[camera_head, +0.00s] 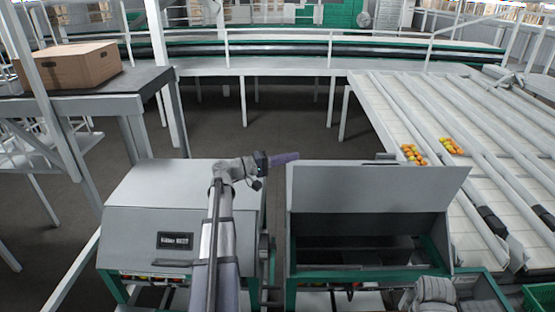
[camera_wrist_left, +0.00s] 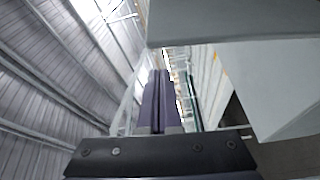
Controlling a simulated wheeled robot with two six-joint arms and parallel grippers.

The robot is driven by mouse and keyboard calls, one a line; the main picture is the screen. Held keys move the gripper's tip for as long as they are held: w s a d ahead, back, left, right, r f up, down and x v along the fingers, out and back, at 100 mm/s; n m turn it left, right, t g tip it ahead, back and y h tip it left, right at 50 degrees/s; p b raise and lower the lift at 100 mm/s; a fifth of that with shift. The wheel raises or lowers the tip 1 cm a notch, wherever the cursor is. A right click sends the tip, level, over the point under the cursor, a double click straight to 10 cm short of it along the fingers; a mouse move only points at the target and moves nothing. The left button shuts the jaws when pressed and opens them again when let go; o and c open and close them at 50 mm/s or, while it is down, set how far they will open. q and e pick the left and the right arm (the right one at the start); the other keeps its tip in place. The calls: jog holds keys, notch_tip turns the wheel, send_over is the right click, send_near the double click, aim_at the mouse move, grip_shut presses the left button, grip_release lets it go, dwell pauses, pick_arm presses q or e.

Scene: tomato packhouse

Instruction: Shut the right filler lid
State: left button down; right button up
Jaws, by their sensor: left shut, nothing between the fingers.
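The right filler lid (camera_head: 375,188) is a flat grey panel standing raised, tilted up over the right filler (camera_head: 292,245), whose dark inside shows below it. My left gripper (camera_head: 290,157) is at the upper left corner of the lid, with its purple fingers pointing right. In the left wrist view the gripper's fingers (camera_wrist_left: 158,95) are together with nothing between them. A large grey panel, which looks like the lid, fills the upper right of that view. I cannot tell whether the fingers touch the lid. My right gripper is not clearly in view.
The left filler (camera_head: 150,215) stands beside it with its grey lid down. A conveyor with slanted lanes (camera_head: 385,105) and small tomato packs (camera_head: 414,155) lies at the right. A cardboard box (camera_head: 70,66) sits on a table at the left. Open floor lies behind the fillers.

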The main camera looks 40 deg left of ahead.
pick_arm(q)
jog(key=s, duration=0.1)
jog(key=s+d, duration=0.1)
jog(key=s, duration=0.1)
jog(key=shift+d+f, duration=0.25)
jog(key=shift+d, duration=0.1)
